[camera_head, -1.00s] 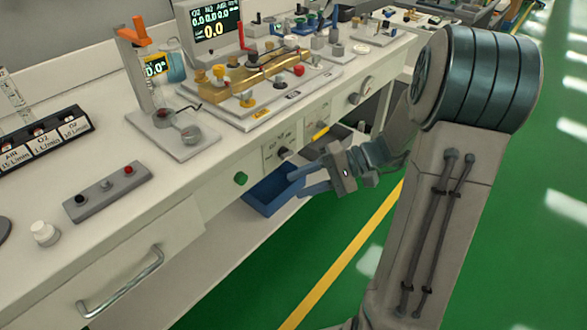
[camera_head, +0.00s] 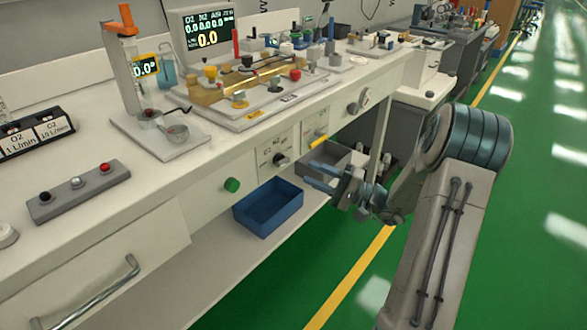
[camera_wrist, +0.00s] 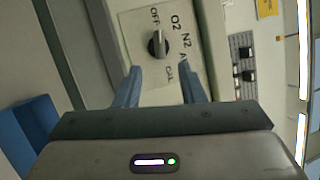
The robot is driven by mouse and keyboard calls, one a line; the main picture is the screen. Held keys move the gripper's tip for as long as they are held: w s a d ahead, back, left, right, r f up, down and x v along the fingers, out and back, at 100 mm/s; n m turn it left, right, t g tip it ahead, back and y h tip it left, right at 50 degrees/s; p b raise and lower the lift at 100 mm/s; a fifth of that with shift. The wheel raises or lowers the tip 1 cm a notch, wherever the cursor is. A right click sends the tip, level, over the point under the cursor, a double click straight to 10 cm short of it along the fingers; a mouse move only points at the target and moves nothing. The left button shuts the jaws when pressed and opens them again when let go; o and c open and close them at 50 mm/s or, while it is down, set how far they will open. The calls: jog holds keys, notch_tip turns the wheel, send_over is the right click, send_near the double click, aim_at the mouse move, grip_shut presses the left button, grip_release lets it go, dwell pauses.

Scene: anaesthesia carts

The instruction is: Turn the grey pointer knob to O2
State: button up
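The grey pointer knob (camera_wrist: 158,43) sits on a pale plate marked OFF, O2, N2, a partly hidden A label and CAL in the wrist view. Its long grip stands nearly upright in that picture, with its upper end towards OFF. In the head view the knob (camera_head: 280,160) is small and dark on the bench's front panel. My gripper (camera_wrist: 159,86) is open and empty, its two blue fingers apart below the knob in the wrist picture, not around it. In the head view my gripper (camera_head: 312,175) is right of and slightly below the knob.
A green button (camera_head: 232,185) is left of the knob, and a yellow lever (camera_head: 318,140) and a round knob (camera_head: 353,108) are right of it. A blue bin (camera_head: 268,208) lies on the shelf below. Green floor is clear at the right.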

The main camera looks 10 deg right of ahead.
aim_at(281, 161)
jog(key=x, duration=0.6)
jog(key=shift+w+a+b, duration=0.15)
jog(key=shift+a+b, duration=0.05)
jog(key=shift+b, duration=0.2)
grip_shut()
